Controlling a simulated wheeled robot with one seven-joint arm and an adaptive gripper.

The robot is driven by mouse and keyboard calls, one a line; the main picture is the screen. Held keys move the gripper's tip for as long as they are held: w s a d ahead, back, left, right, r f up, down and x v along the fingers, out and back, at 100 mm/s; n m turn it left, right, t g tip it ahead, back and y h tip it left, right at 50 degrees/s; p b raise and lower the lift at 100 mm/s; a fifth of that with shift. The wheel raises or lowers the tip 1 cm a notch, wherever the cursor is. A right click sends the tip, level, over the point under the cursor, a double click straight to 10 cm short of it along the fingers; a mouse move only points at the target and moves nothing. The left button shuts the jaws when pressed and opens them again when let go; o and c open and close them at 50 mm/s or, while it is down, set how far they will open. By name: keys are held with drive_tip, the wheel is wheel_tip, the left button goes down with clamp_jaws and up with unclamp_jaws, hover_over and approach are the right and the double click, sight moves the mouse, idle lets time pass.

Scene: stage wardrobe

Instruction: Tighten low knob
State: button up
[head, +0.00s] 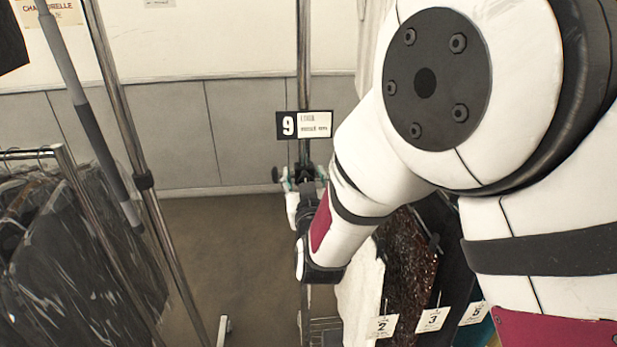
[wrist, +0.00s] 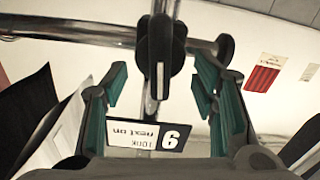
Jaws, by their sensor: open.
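A dark knob (wrist: 158,45) shows upper middle in the wrist view, on a metal rail post. It has a rounded top and a narrow lower part with a pale slit. My gripper (wrist: 155,88) is open, its teal-padded fingers to the left and right of the knob's line, with a visible gap on both sides. Whether the fingertips reach the knob's depth I cannot tell. In the head view my gripper (head: 302,186) is small and far off, at the post below the number 9 sign, partly hidden by my wrist. Which dark part there is the knob is unclear.
The number 9 sign (head: 304,125) hangs on the post just above my gripper; it also shows in the wrist view (wrist: 145,135). Garments with number tags (head: 432,319) hang right of the post. Covered clothes (head: 75,265) hang at left.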

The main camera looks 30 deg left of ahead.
drive_tip(key=c, duration=1.2)
drive_tip(key=shift+w+d+m+b, duration=0.15)
drive_tip(key=shift+m+b, duration=0.35)
drive_tip(key=shift+b, duration=0.05)
drive_tip(key=shift+d+m, duration=0.1)
drive_tip(key=shift+m, duration=0.4)
drive_tip(key=o, duration=1.2)
